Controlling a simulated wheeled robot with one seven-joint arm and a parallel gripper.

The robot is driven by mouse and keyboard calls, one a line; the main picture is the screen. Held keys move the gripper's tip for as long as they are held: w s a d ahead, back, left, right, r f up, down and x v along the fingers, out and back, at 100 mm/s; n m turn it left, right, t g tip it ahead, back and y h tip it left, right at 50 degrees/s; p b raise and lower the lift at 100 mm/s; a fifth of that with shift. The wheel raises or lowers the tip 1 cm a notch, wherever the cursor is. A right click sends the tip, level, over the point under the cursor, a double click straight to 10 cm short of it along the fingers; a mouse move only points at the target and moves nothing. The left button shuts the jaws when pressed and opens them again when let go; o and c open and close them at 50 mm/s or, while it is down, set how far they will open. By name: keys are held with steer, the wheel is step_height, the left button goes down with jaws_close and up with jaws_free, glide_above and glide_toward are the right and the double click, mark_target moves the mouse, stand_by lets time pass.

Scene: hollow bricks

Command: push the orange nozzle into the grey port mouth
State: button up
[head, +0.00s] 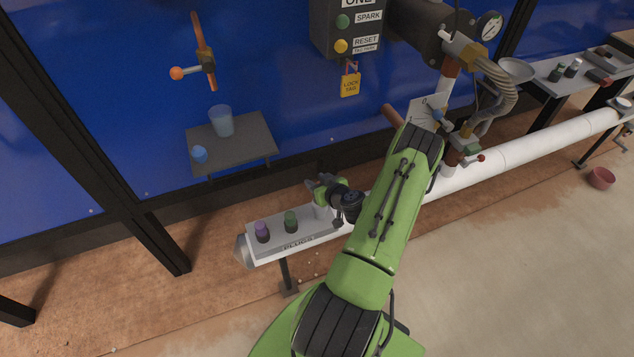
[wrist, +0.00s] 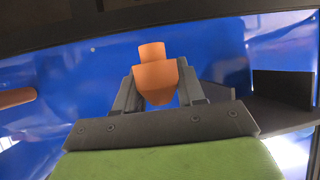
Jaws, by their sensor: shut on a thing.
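The orange nozzle (wrist: 155,75) stands between the two grey fingers of my gripper (wrist: 158,90) in the wrist view, its narrower end pointing away from the palm. The fingers touch it on both sides. In the head view my gripper (head: 322,188) is small, above the right part of the plug tray and in front of the blue wall; I cannot make out the nozzle there. I cannot pick out the grey port mouth in either view; my arm covers part of the pipework in the head view.
The plug tray (head: 270,252) holds a purple plug (head: 262,231) and a green plug (head: 290,221). A grey shelf (head: 245,150) on the blue wall carries a cup (head: 221,121). A white pipe (head: 540,143) runs right. Dark posts (head: 110,165) stand at left.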

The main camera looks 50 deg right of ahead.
steer(key=shift+f+b, duration=1.65)
steer(key=shift+f, duration=0.35)
steer(key=shift+r, duration=0.1)
steer(key=shift+b, duration=0.95)
steer(key=shift+f+b, duration=1.25)
steer(key=shift+b, duration=0.1)
steer(key=o, duration=1.1)
